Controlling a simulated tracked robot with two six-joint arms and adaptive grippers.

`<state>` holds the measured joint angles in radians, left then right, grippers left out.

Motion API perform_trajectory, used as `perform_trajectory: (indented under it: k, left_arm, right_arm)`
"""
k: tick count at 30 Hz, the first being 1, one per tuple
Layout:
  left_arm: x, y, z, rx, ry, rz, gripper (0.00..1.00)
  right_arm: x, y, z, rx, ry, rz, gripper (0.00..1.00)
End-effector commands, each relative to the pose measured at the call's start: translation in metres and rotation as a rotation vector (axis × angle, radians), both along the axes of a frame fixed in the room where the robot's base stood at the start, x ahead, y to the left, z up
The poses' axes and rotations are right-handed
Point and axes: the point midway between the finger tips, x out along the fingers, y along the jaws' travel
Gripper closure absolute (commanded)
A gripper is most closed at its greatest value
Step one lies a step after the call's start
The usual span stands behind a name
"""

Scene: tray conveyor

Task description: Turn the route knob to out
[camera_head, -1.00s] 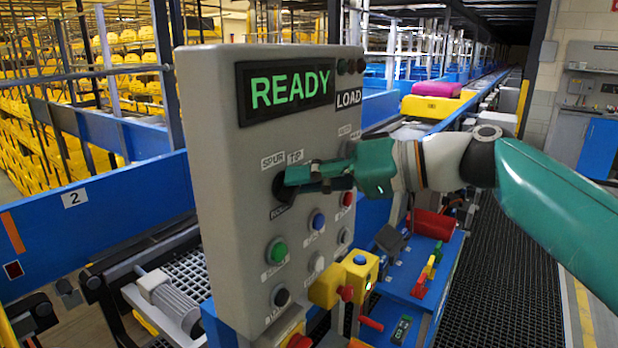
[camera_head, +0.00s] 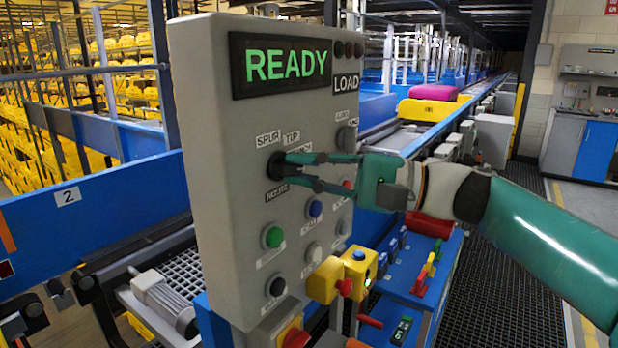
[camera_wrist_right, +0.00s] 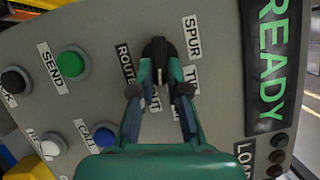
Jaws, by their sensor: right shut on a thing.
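The route knob (camera_head: 275,166) is a black knob on the grey control panel (camera_head: 210,200). My right gripper (camera_head: 290,173) reaches it from the right, its two green fingers one above the other. In the right wrist view, the gripper (camera_wrist_right: 160,72) is shut on the knob (camera_wrist_right: 159,50), a fingertip on each side. There the ROUTE label (camera_wrist_right: 125,62) is left of the knob and SPUR (camera_wrist_right: 192,36) is right of it. Part of the OUT label is hidden behind the fingers. My left gripper is not in view.
Below the knob are a green button (camera_head: 272,237), a blue button (camera_head: 315,208) and other buttons. The lit READY display (camera_head: 285,66) is above. A yellow box (camera_head: 358,267) with a blue button stands at the panel's lower right. A conveyor runs behind.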

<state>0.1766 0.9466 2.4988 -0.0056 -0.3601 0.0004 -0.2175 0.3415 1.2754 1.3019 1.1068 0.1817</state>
Motion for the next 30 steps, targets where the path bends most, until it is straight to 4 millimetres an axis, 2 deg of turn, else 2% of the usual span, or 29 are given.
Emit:
perform_trajectory:
  k: [1,13,30]
  left_arm:
    - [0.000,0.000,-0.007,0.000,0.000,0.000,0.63]
    - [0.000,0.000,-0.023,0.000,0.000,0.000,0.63]
    - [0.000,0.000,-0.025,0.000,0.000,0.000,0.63]
  right_arm:
    - [-0.001,0.004,-0.011,0.014,0.040,0.011,1.00]
    - [-0.002,0.005,-0.012,0.156,0.237,0.010,1.00]
    - [-0.003,0.005,-0.011,0.189,0.282,0.009,1.00]
